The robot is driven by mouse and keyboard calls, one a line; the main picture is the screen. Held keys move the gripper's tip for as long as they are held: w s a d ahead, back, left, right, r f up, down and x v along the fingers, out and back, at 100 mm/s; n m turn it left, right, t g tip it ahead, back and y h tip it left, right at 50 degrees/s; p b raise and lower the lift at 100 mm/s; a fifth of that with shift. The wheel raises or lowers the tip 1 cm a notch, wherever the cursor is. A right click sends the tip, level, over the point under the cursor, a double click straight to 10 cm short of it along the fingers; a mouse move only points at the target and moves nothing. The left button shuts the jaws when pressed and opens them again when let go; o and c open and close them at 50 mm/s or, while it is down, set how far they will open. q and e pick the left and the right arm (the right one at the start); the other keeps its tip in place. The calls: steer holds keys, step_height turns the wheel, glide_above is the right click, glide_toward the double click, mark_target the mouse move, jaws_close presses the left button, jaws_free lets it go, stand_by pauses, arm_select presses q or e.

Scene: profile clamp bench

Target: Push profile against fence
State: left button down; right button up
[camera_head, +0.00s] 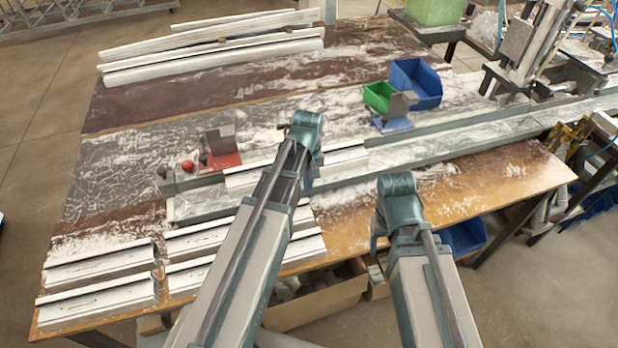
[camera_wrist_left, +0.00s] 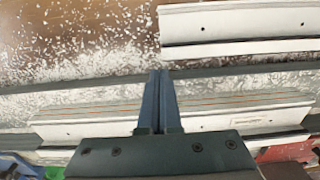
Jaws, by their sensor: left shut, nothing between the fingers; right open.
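The white profile (camera_head: 345,160) lies lengthwise on the long grey bed, in front of the raised fence (camera_head: 430,129). In the left wrist view the profile (camera_wrist_left: 85,111) shows orange lines along its top and runs behind my gripper. My left gripper (camera_wrist_left: 161,72) is shut and empty, its fingertips over the bed strip at the profile's near side. Whether it touches the profile is unclear. In the head view my left gripper (camera_head: 309,184) is mostly hidden by its arm. My right gripper (camera_head: 376,240) is open near the table's front edge, its fingers largely hidden. Any gap between profile and fence is hard to tell.
A red clamp (camera_head: 222,160) stands at the bed's left end. A blue clamp (camera_head: 396,124), a green bin (camera_head: 379,97) and a blue bin (camera_head: 416,82) are behind the fence. Several white profiles (camera_head: 98,298) lie front left, others (camera_head: 215,65) at the back. White chips litter the table.

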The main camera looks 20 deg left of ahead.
step_height(320, 180, up, 10)
steer(key=p, duration=0.8)
steer(key=shift+a+f, duration=0.2)
